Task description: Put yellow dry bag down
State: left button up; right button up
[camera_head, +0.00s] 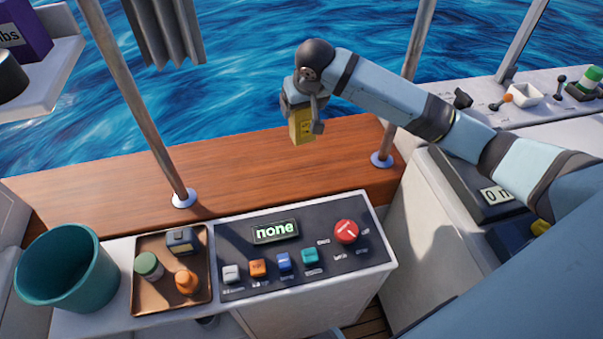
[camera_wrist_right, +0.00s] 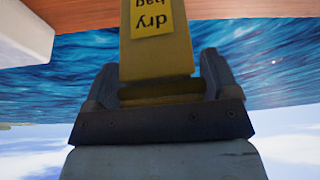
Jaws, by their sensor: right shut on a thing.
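The yellow dry bag (camera_head: 301,126) is held in my right gripper (camera_head: 303,107) in the head view, over the brown wooden bench (camera_head: 240,165). In the right wrist view the bag (camera_wrist_right: 157,50) fills the space between the two dark fingers of the right gripper (camera_wrist_right: 163,82), and its label reads "dry bag" upside down. The right gripper is shut on it. I cannot tell whether the bag's lower end touches the wood. My left gripper is not in view.
A control panel (camera_head: 350,262) with buttons and a "none" display stands in front of the bench. A tray (camera_head: 150,243) of small items and a teal bucket (camera_head: 65,268) are at left. Metal posts (camera_head: 145,120) rise from the bench. Water lies beyond it.

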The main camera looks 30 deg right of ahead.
jog(key=w+d+r+m+b, duration=0.1)
jog(key=w+d+r+b, duration=0.2)
jog(key=w+d+r, duration=0.15)
notch_tip(320, 180, down, 20)
jog(key=b, duration=0.2)
jog(key=shift+s+d+m+h, duration=0.2)
jog(key=shift+s+m+h, duration=0.1)
jog(key=shift+s, duration=0.15)
jog(key=o, duration=1)
